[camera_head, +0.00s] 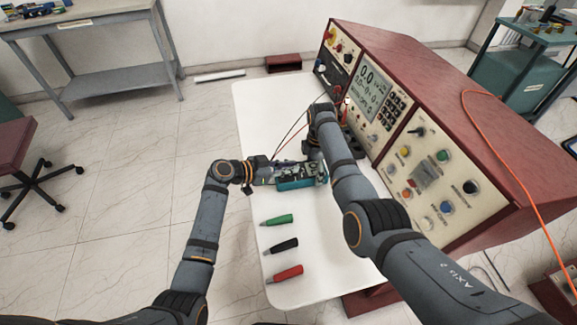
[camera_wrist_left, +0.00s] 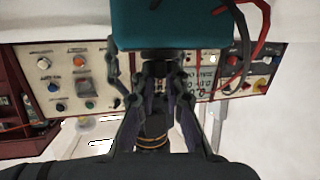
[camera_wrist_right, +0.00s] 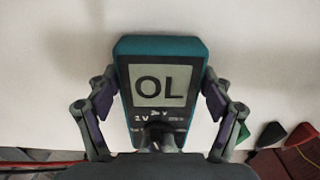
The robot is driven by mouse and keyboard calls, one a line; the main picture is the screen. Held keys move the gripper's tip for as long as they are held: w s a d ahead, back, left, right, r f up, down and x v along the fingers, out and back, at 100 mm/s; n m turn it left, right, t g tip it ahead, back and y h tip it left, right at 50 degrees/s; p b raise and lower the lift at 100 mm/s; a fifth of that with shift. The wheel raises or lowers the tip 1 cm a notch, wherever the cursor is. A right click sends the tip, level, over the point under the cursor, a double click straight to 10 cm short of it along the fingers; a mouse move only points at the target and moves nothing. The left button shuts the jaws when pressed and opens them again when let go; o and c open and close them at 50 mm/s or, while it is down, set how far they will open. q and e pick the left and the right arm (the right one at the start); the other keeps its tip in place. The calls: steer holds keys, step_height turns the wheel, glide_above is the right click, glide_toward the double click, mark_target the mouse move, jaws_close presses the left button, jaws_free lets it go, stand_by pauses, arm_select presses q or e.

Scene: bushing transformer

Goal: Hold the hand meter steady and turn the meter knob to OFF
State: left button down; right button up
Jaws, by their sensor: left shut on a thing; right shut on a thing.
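The teal hand meter (camera_head: 295,184) is held at the near part of the white table. Its screen reads OL in the right wrist view (camera_wrist_right: 160,86), above a dark knob (camera_wrist_right: 158,132) with range marks.
Green (camera_head: 278,220), black (camera_head: 281,245) and red (camera_head: 285,273) probes lie on the white table (camera_head: 335,255), on the near side of the meter. A red-cased instrument console (camera_head: 450,85) stands along the right. Thin red and black leads run behind the meter.

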arm_select(q)
steer(key=shift+s+d+f+n+t+y, duration=0.1)
steer(key=shift+s+n+t+y, duration=0.1)
steer(key=shift+n+t+y, duration=0.85)
steer(key=shift+n, duration=0.35)
steer(key=c, duration=1.4)
jaws_free()
steer(key=shift+v, duration=6.05)
steer(key=shift+s+f, duration=0.1)
steer(key=shift+f, duration=0.1)
